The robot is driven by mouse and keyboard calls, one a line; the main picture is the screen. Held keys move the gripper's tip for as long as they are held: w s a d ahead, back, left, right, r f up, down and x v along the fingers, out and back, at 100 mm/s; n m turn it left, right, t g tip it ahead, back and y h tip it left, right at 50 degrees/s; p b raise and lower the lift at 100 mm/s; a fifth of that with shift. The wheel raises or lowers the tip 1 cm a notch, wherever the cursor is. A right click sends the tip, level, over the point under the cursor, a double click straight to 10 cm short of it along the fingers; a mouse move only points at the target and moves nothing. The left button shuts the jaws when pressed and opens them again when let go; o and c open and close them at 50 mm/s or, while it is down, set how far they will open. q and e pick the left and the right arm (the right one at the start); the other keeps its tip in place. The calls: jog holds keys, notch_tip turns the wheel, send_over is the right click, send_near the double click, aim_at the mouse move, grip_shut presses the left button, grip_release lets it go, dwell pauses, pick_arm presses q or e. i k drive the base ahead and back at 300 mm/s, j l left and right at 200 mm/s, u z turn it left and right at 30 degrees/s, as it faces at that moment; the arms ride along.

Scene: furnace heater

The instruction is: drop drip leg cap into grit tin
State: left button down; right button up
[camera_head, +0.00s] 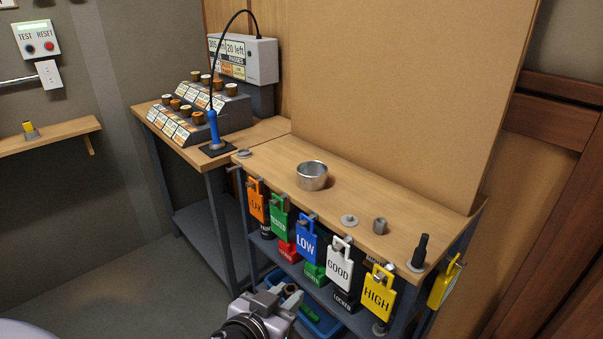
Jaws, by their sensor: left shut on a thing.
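A round silvery metal tin (312,176), open at the top and likely the grit tin, stands on the wooden bench top. A small grey cylinder (380,226) stands on the bench to the right of it; I cannot tell whether it is the drip leg cap. My left gripper (284,298) is at the bottom of the view, below the front edge of the bench and over a blue bin. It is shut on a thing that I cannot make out. The inside of the tin is only partly visible. My right gripper is not in view.
Colored tags (307,243) hang from pegs along the bench front. A flat grey disc (349,220) and a dark upright tool (420,250) are on the bench. The blue bin (318,322) holds parts below. A tall brown panel (400,90) rises behind the bench.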

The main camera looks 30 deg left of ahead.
aim_at(307, 183)
jog(key=i+j, duration=0.1)
jog(key=j, duration=0.75)
jog(key=i+j, duration=0.15)
jog(key=j, duration=0.3)
